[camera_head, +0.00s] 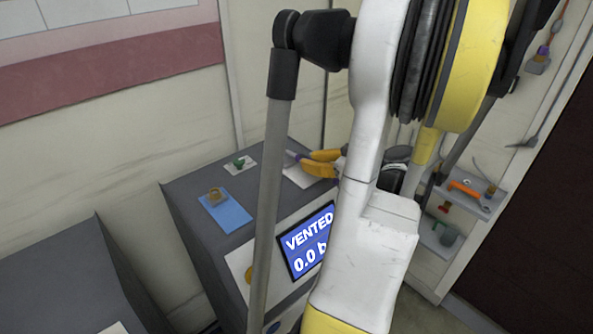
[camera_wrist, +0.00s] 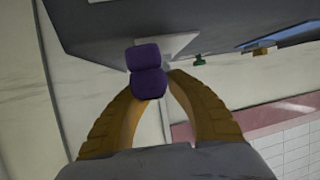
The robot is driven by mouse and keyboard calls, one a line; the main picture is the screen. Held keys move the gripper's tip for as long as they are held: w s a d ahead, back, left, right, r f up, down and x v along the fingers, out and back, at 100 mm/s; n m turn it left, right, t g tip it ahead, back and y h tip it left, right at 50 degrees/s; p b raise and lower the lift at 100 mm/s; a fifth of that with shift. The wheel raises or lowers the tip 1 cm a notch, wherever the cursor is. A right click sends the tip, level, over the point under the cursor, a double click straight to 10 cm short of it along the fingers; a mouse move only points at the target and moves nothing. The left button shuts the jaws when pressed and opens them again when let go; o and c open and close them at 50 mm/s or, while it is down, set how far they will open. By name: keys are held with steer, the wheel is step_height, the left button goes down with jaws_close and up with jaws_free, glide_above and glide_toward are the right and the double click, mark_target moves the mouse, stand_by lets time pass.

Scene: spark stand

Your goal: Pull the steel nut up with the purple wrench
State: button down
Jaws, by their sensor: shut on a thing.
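My gripper (camera_head: 322,163) has orange fingers and is at the back right of the grey cabinet top, over a white plate (camera_head: 298,177). It is shut on the purple wrench (camera_wrist: 147,70), which sits between the fingertips in the wrist view. A bit of the purple wrench (camera_head: 294,154) also shows at the fingertips in the head view. In the wrist view the wrench's far end is in front of the white plate (camera_wrist: 178,44). I cannot make out the steel nut; the wrench and fingers may hide it.
The grey cabinet (camera_head: 183,190) also bears a green fitting (camera_head: 240,163) on a white plate and a brass fitting (camera_head: 216,195) on a blue plate (camera_head: 232,214). Its front screen (camera_head: 307,243) reads "VENTED 0.0". Shelves (camera_head: 470,201) with tools stand at right.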

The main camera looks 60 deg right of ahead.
steer(key=shift+w+a+m+h, duration=0.1)
steer(key=shift+a+m+h, duration=0.15)
steer(key=shift+m+h, duration=0.05)
steer(key=shift+d+r, duration=0.1)
steer(key=shift+r, duration=0.15)
stand_by(1.0)
stand_by(0.9)
steer(key=shift+r, duration=0.85)
stand_by(0.9)
steer(key=shift+r, duration=0.15)
steer(key=shift+r+p, duration=1.05)
steer(key=shift+r, duration=0.3)
